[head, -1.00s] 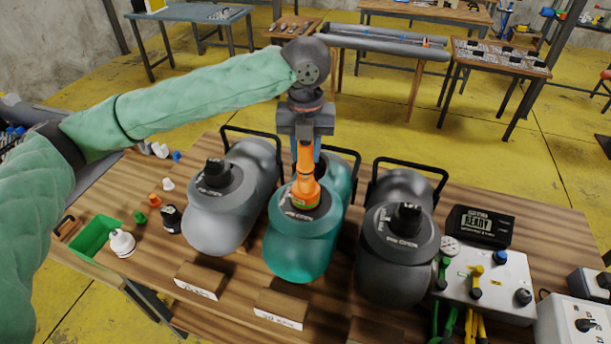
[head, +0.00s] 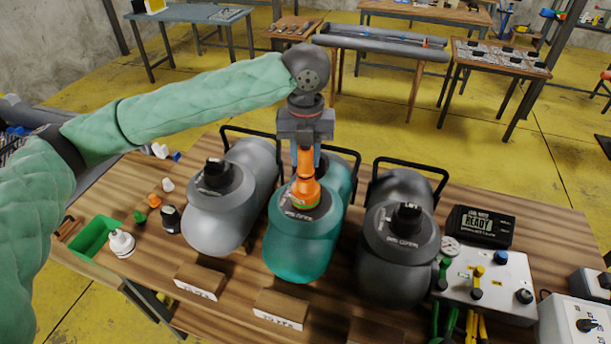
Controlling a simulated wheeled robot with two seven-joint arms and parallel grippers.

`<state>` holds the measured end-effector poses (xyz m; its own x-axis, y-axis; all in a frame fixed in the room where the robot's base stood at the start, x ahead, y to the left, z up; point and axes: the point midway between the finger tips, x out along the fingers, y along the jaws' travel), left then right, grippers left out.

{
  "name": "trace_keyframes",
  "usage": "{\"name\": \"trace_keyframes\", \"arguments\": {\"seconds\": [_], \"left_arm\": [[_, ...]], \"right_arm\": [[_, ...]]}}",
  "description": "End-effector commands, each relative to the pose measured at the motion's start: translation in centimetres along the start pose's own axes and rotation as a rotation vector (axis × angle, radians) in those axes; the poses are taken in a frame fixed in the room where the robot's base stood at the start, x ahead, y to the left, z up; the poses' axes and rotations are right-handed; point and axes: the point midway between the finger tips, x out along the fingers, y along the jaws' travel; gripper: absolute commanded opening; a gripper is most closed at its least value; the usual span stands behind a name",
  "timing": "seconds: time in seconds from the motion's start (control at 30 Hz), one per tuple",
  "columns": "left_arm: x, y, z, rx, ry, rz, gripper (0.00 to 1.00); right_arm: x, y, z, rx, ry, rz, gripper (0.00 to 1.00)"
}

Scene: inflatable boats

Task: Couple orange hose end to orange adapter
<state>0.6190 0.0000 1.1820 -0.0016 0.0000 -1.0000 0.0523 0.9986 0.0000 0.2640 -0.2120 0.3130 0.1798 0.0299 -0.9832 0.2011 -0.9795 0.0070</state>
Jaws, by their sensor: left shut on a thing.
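My left gripper (head: 305,140) points down above the teal inflatable boat (head: 300,250) in the middle of the bench. It is shut on an orange piece, which looks like the orange hose end (head: 305,160). Directly below, a wider orange part, seemingly the orange adapter (head: 303,190), stands upright on the teal boat's dark round valve, with a green ring at its base. The two orange parts meet in line. I cannot tell whether they are locked together. My right gripper is not in view.
A light grey boat (head: 215,222) stands left and a dark grey boat (head: 395,265) right, with black handles behind. A green tray (head: 92,236) and small coloured adapters lie left. A white control box (head: 505,280) and a READY display (head: 482,226) stand right.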

Motion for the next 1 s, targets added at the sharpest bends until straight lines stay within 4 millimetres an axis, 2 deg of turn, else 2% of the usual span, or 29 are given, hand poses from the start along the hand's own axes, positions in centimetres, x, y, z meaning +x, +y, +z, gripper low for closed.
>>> {"name": "trace_keyframes", "arguments": {"seconds": [0.47,0.5,0.6,1.0], "left_arm": [[0.28,0.00,0.00,0.000,0.000,0.000,0.07],[0.28,0.00,0.00,0.000,0.000,0.000,0.37],[0.28,0.00,0.00,0.000,0.000,0.000,0.55],[0.29,0.00,0.00,0.000,0.000,0.000,0.55]], "right_arm": [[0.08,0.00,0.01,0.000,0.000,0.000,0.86],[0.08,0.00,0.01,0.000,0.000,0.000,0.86],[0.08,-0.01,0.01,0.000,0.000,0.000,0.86],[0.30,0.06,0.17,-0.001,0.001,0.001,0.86]]}}
